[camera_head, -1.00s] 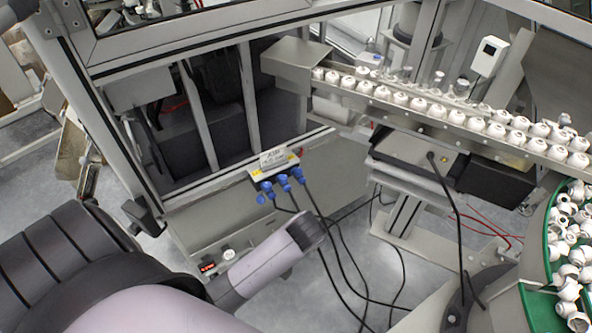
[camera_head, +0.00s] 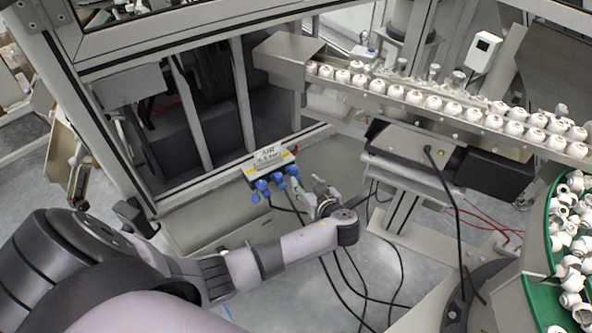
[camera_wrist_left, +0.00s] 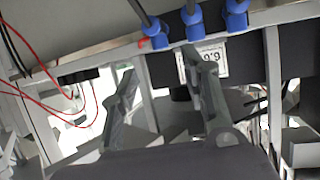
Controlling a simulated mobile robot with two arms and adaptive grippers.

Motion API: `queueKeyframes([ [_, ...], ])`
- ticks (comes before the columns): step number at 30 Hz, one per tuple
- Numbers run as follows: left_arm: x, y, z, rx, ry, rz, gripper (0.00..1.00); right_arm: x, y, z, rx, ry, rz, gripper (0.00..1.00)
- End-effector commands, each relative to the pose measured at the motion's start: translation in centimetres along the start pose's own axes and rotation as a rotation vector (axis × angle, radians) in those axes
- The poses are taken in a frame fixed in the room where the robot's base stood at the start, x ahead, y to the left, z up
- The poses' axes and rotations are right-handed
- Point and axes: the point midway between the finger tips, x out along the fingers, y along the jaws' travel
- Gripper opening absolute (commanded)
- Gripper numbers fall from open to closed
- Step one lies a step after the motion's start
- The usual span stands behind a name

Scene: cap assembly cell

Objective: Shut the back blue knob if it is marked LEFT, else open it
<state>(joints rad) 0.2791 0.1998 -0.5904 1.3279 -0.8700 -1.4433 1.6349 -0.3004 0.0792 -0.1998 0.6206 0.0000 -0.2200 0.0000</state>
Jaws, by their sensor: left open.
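Three blue knobs, left (camera_head: 262,187), middle (camera_head: 279,180) and right (camera_head: 293,171), hang in a row under a small block with a white label (camera_head: 268,154). The label seems to read AIR and a number; I cannot read LEFT on any knob. My left gripper (camera_head: 321,188) is just right of the right knob, apart from it. In the left wrist view my open, empty fingers (camera_wrist_left: 163,75) point toward the row. There the blue fittings (camera_wrist_left: 192,20) and an upside-down label (camera_wrist_left: 208,62) lie beyond the fingertips. My right gripper is not in view.
Black hoses (camera_head: 352,280) hang from the block to the floor, close to my left wrist. A grey machine frame (camera_head: 190,190) stands behind the knobs. A rail of white caps (camera_head: 430,102) and a green-lined bowl (camera_head: 545,290) are at the right.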

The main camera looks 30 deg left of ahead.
Motion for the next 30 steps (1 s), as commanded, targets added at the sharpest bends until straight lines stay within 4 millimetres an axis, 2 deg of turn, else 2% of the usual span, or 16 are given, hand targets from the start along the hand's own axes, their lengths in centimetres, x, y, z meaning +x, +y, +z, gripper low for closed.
queueKeyframes([
  [6,4.8,0.0,-0.1,0.001,0.002,-0.003,0.42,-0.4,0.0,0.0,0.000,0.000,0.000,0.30],
  [12,7.8,0.0,0.0,0.001,0.000,-0.001,0.42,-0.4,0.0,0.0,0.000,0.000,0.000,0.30],
  [18,8.9,0.0,0.1,0.000,-0.002,0.000,0.42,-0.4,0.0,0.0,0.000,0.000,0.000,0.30],
  [26,9.0,0.0,0.1,0.000,-0.002,0.000,0.42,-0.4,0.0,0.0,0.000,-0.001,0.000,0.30],
  [30,9.0,0.0,0.1,0.000,-0.002,0.000,0.33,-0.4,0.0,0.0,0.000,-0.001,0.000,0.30],
])
